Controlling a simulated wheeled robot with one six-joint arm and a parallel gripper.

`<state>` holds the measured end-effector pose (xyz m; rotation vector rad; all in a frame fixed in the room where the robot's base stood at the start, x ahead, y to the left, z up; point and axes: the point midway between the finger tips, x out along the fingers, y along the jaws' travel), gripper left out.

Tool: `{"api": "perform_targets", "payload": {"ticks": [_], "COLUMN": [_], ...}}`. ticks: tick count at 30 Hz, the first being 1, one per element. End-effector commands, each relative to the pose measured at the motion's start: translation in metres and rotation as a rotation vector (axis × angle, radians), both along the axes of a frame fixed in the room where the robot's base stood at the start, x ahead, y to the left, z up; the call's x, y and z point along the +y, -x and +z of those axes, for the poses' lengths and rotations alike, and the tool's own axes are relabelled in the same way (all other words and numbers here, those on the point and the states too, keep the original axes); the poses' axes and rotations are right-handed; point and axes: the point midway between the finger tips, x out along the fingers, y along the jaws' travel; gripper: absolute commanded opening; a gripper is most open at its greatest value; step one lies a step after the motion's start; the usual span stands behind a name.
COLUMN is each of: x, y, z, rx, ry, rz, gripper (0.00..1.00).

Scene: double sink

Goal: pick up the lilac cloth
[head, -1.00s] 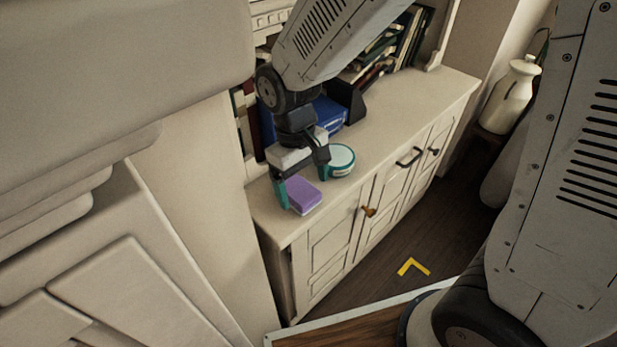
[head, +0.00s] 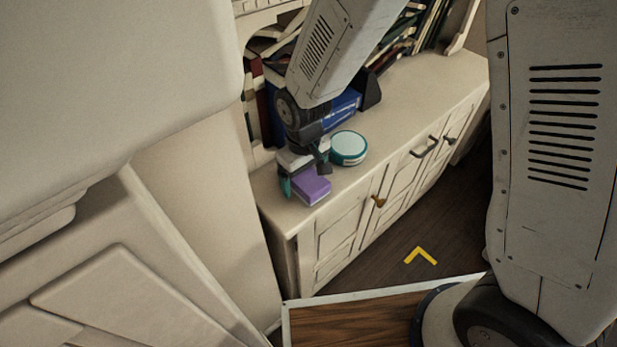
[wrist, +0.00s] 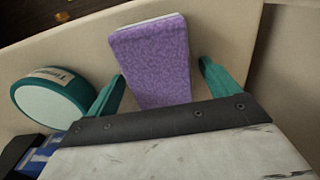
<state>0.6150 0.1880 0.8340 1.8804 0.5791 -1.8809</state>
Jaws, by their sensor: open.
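The lilac cloth (head: 313,188) looks like a thick rectangular purple block and lies flat on the cabinet top near its front left corner. In the wrist view the cloth (wrist: 152,62) has a rough purple face and a pale far edge. My gripper (head: 305,178) is low at the cloth, its jaws apart. In the wrist view my gripper (wrist: 162,74) has one teal finger on each side of the cloth, with a gap on the right. The near end of the cloth is hidden behind the gripper body.
A round teal tin (head: 348,148) with a pale lid stands right of the cloth, close to one finger; it also shows in the wrist view (wrist: 52,100). A blue box (head: 343,112) and books stand behind. The cabinet top (head: 425,90) is clear to the right.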

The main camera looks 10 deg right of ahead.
Motion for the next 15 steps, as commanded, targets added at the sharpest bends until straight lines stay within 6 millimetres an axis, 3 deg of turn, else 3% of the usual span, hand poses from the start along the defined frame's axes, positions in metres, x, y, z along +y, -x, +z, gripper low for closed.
{"api": "perform_targets", "payload": {"ticks": [6, 11, 15], "x": [-0.0010, -0.0017, -0.0019], "y": [-0.0003, -0.0004, -0.0006], "z": [-0.0009, -0.0008, -0.0007], "rx": [-0.001, 0.000, 0.000], "ry": [-0.001, 0.000, 0.000], "rz": [-0.002, -0.003, -0.003], "gripper": [0.87, 0.43, 0.36]}}
